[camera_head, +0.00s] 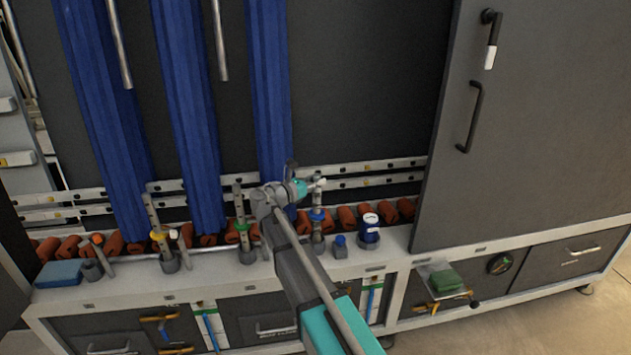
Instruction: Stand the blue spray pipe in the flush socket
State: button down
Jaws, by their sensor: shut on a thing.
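The blue spray pipe (317,226), a grey perforated pipe with a blue band, is upright at the washer's front ledge. My gripper (316,184) is shut at its upper end, reaching in from the left. The pipe's lower end is near a grey collar (318,247); I cannot tell whether it is inside it or just above. A pipe with a green band (242,226) and one with a yellow band (158,236) stand to the left, each in a grey collar. The fingertips are too small to make out clearly. I cannot tell which holder is the flush socket.
Blue brush columns (188,110) and orange rollers (405,208) are behind the pipes. A small blue bottle (340,246) and a blue-and-white can (369,230) stand right of the pipe. A grey cup (92,269) and blue sponge (58,274) are at the ledge's left.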

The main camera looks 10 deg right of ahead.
jog(key=shift+f+b, duration=0.3)
jog(key=shift+f, duration=0.05)
jog(key=shift+c, duration=1.9)
grip_release()
jog(key=v, duration=1.2)
